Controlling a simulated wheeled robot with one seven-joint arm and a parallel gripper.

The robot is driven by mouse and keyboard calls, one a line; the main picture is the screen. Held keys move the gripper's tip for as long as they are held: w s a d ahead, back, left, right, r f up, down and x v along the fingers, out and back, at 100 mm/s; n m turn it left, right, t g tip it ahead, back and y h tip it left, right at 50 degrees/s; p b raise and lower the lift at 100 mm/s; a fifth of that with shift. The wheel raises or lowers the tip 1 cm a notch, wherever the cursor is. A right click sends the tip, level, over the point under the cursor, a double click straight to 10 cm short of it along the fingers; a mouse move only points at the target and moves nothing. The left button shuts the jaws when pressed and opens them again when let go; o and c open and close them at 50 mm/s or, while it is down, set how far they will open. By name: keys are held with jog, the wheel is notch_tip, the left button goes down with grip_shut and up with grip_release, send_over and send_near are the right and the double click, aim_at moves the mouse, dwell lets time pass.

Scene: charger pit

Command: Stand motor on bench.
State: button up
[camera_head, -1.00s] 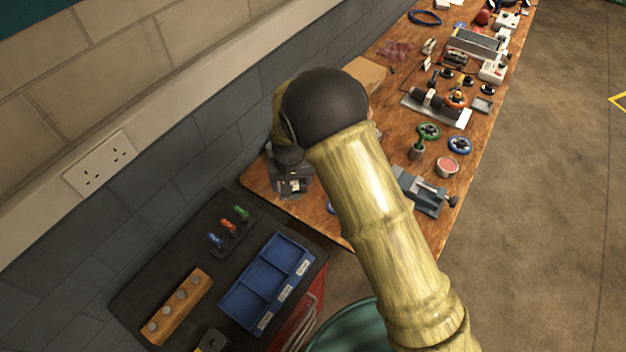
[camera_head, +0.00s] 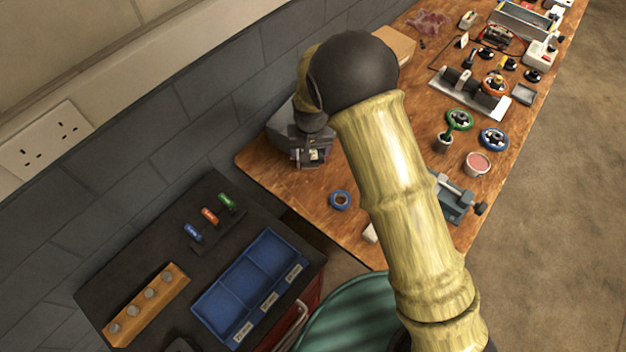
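The wooden bench (camera_head: 300,198) runs from the lower middle to the upper right, along the grey wall. A dark cylindrical unit on a pale baseplate (camera_head: 496,104) lies on the bench at the right; it looks like a motor lying on its side, but I cannot tell for certain. A grey-black machine (camera_head: 305,140) stands at the bench's near left corner, partly behind my arm. My arm crosses the middle of the view and hides part of the bench. My gripper is not in view.
A dark-topped cabinet holds a blue divided tray (camera_head: 228,300), a wooden block with round pegs (camera_head: 148,305) and small coloured tools (camera_head: 209,216). Floor at right is clear.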

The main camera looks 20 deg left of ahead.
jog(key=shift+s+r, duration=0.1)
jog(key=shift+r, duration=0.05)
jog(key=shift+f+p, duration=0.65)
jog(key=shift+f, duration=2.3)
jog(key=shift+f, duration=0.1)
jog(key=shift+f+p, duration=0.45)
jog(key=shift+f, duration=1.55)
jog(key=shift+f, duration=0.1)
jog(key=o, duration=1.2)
